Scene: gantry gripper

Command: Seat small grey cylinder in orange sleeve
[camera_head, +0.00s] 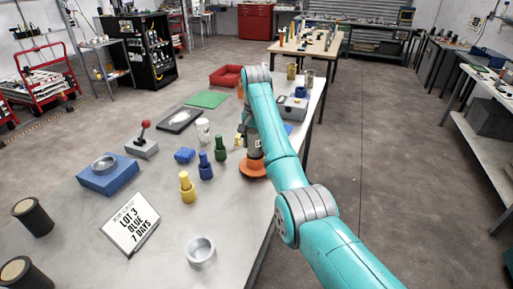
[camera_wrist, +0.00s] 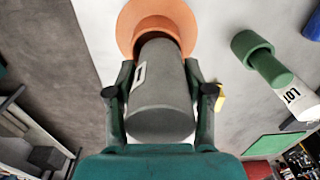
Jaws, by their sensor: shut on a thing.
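The small grey cylinder (camera_wrist: 160,95) is between the two fingers of my gripper (camera_wrist: 162,92), which is shut on it. A small white label shows on its side. The orange sleeve (camera_wrist: 156,12), with a wide flange, is just beyond the cylinder's far end in the wrist view. That end overlaps the sleeve's dark mouth; I cannot tell how deep it reaches. In the head view the orange sleeve (camera_head: 252,168) stands on the table near its right edge, directly below my gripper. My arm hides most of the cylinder there.
Green (camera_head: 220,148), blue (camera_head: 205,166) and yellow (camera_head: 187,188) pegs in holders stand left of the sleeve on the grey table (camera_head: 165,235).

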